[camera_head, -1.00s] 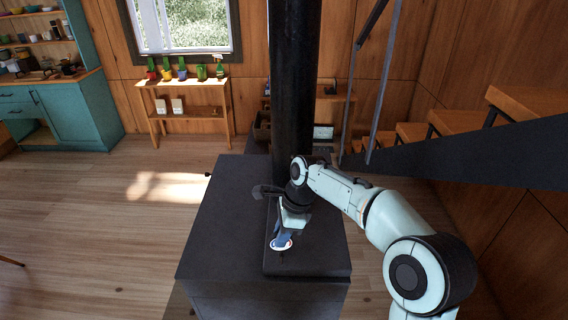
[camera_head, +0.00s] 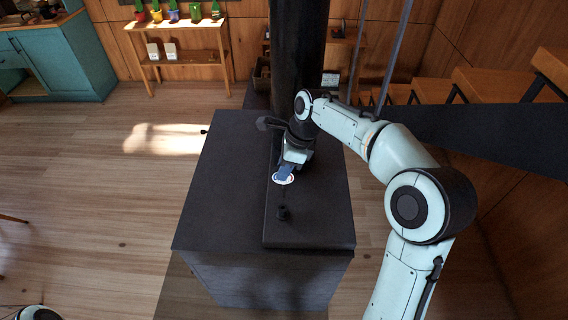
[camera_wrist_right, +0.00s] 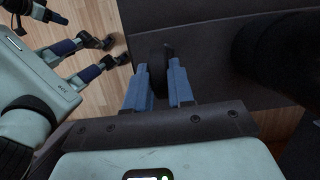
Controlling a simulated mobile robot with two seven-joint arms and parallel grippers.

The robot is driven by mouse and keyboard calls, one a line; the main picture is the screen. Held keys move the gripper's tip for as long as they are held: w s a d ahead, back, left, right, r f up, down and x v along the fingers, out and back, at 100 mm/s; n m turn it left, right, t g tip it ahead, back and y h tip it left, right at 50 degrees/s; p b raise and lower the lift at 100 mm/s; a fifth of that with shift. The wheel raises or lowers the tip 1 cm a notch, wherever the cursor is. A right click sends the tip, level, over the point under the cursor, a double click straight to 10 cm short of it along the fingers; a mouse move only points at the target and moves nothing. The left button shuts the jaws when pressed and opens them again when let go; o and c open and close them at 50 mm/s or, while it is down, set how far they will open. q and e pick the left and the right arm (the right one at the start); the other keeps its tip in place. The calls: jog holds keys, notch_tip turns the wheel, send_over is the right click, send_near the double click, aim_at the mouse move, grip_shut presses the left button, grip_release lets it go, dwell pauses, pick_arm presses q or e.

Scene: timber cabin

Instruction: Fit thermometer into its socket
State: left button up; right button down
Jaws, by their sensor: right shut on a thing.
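The thermometer is a small round disc with a white face (camera_head: 283,179). My right gripper (camera_head: 287,170) is shut on it, above the black stove top (camera_head: 225,170). In the right wrist view the thermometer shows as a dark edge-on disc (camera_wrist_right: 158,72) between the blue fingers of the right gripper (camera_wrist_right: 160,80). A small dark upright fitting, which looks like the socket (camera_head: 283,213), stands on the raised plate of the stove. It is in front of the thermometer, apart from it and empty.
A thick black stovepipe (camera_head: 297,60) rises just behind the right gripper. Stairs with a dark stringer (camera_head: 470,128) are at the right. A wooden shelf (camera_head: 180,58) with plant pots stands at the back. The front of the stove top around the fitting is clear.

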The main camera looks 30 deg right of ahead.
aim_at(285, 187)
notch_tip(285, 187, down, 3)
jog(key=shift+d+r+b, duration=0.1)
jog(key=shift+b, duration=0.55)
jog(key=shift+f+b, duration=0.35)
jog(key=shift+f, duration=0.6)
jog(key=shift+w+f, duration=0.1)
jog(key=shift+f, duration=0.1)
pick_arm(q)
jog(key=s+f, duration=0.3)
jog(key=shift+f, duration=0.1)
jog(key=shift+w, duration=0.15)
jog(key=shift+w+r, duration=0.25)
jog(key=shift+r, duration=0.15)
jog(key=shift+w+r+p, duration=0.3)
jog(key=shift+r+p, duration=0.05)
jog(key=shift+p, duration=0.15)
jog(key=shift+s+f+g+b, duration=0.3)
jog(key=shift+s+f+b, duration=0.6)
jog(key=shift+f, duration=0.2)
pick_arm(e)
jog(key=shift+f, duration=2.3)
jog(key=c, duration=0.9)
grip_release()
